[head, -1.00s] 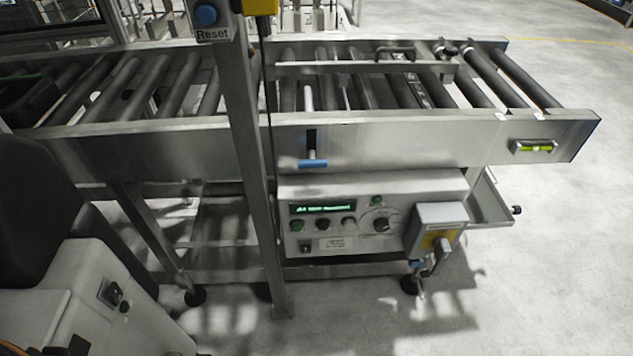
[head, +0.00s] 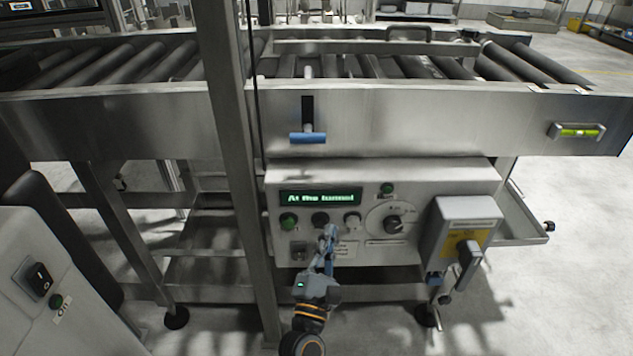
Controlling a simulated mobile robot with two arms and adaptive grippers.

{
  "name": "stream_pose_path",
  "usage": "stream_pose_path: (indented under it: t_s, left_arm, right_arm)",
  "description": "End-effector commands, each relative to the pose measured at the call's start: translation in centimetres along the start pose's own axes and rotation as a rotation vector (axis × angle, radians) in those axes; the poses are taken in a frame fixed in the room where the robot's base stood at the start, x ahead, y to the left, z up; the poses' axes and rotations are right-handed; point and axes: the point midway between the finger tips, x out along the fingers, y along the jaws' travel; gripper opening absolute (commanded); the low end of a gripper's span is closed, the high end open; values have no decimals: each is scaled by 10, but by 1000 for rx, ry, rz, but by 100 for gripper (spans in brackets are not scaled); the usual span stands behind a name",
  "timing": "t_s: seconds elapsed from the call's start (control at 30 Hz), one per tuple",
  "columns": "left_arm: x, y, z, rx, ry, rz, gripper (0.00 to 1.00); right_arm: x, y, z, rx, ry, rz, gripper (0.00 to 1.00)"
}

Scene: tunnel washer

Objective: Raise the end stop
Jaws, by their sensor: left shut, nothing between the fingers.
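A roller conveyor with a steel side rail (head: 420,120) runs across the head view. A lever with a blue grip (head: 308,137) sticks out of a dark upright slot in this rail, its grip low, below the slot. A long steel bar (head: 350,47) lies along the rollers, with a dark handle (head: 402,30) behind it. I cannot tell which part is the end stop. My left gripper (head: 328,238) is shut and empty, in front of the control panel's lower part, below the blue grip and apart from it. My right gripper is out of view.
The control panel (head: 470,178) carries a lit display (head: 320,198) reading "At the tunnel", buttons and a dial. A switch box (head: 455,225) juts out at its right. A steel post (head: 232,150) stands left of the lever. Open floor lies at the right.

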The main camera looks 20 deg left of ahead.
Motion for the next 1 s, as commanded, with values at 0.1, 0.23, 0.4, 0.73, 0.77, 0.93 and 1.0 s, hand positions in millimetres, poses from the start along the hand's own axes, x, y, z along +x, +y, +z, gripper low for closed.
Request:
stream_pose_path:
  t_s: [0.1, 0.23, 0.4, 0.73, 0.77, 0.93, 1.0]
  left_arm:
    - [4, 31, 15, -248, -43, 137, 0]
    - [5, 63, 28, -468, -87, 243, 0]
    - [3, 86, 37, -626, -124, 311, 0]
    - [3, 92, 40, -659, -131, 324, 0]
    - [3, 92, 40, -659, -131, 324, 0]
    - [10, 94, 40, -657, -131, 325, 0]
    - [19, 98, 41, -656, -131, 325, 0]
  right_arm:
    - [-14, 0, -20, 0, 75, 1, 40]
    - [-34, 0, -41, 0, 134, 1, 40]
    - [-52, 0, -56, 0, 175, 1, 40]
    - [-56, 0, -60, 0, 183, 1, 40]
    - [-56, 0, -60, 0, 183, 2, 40]
    - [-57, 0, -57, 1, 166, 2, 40]
    - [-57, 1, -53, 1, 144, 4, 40]
